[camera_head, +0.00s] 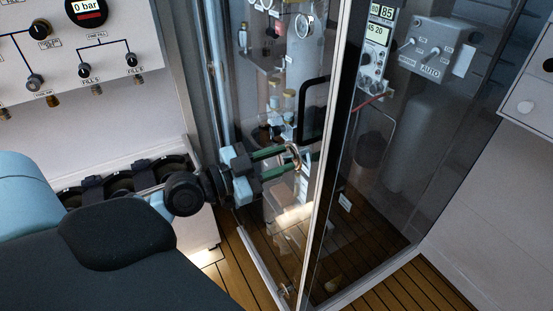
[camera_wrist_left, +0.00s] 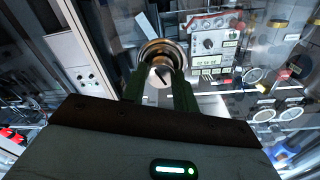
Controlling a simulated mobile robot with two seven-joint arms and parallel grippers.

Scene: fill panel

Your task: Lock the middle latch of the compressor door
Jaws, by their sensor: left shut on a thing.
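The compressor door is a tall glass panel in a white frame (camera_head: 319,190), in the middle of the head view. The middle latch (camera_head: 294,153) is a round metal piece near the frame, below the black handle. My left gripper (camera_head: 296,158) reaches it from the left, with its green fingers shut on it. In the left wrist view the latch (camera_wrist_left: 161,62) shows as a round metal knob with a dark slot, between the fingertips (camera_wrist_left: 160,78). The fingers hide part of its sides. My right gripper is not in view.
A black door handle (camera_head: 313,108) stands out just above the latch. A lower latch (camera_head: 284,291) is near the door's bottom. A fill panel with knobs (camera_head: 75,62) is at the left, above a rack of dark round openings (camera_head: 122,184). Wooden floor (camera_head: 240,270) shows below.

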